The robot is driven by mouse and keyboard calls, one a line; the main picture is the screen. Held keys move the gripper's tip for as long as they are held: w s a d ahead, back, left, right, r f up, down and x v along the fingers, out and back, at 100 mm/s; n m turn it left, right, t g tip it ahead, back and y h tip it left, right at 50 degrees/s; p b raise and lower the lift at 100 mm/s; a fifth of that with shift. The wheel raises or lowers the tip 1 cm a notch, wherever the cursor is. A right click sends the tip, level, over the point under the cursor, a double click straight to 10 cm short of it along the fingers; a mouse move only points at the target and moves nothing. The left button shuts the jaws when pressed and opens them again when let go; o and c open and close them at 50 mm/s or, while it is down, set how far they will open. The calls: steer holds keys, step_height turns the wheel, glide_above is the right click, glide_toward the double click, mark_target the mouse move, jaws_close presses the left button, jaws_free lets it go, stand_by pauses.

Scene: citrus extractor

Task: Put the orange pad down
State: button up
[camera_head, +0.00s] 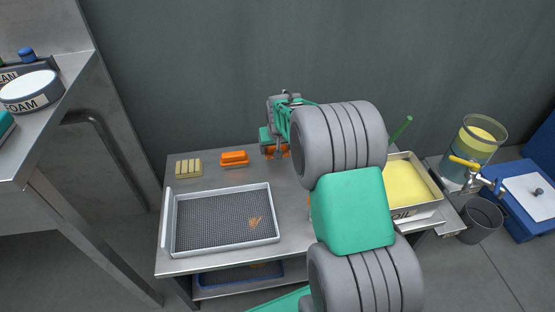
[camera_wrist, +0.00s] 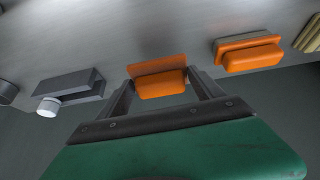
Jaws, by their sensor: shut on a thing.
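My gripper (camera_wrist: 161,84) is shut on an orange pad (camera_wrist: 158,72), which sits between its two dark fingers in the wrist view. The pad is close to the metal table top (camera_wrist: 120,25); I cannot tell whether it touches it. In the head view my gripper (camera_head: 276,143) is at the back of the table, and only a little orange of the pad shows below it. A second orange pad (camera_head: 234,157) lies on the table to the left of my gripper. It also shows on the right in the wrist view (camera_wrist: 250,56).
A yellow ribbed block (camera_head: 188,168) lies left of the second pad. A mesh-bottomed tray (camera_head: 178,248) stands in front. A tray of yellow liquid (camera_head: 410,182) is at the right, partly behind my arm. A grey block with a white knob (camera_wrist: 70,92) stands beside the pad in the wrist view.

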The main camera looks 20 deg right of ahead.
mark_target(277, 161)
steer(key=shift+w+d+f, duration=0.2)
steer(key=shift+w+f, duration=0.15)
steer(key=shift+f, duration=0.15)
steer(key=shift+w+d+f+b, duration=0.15)
steer(key=shift+f+b, duration=0.4)
steer(key=shift+f, duration=0.3)
steer(key=shift+w+a+f+b, duration=0.1)
steer(key=shift+f+b, duration=0.4)
steer(key=shift+f, duration=0.35)
steer(key=shift+f, duration=0.2)
steer(key=o, duration=1.5)
steer(key=shift+c, duration=0.2)
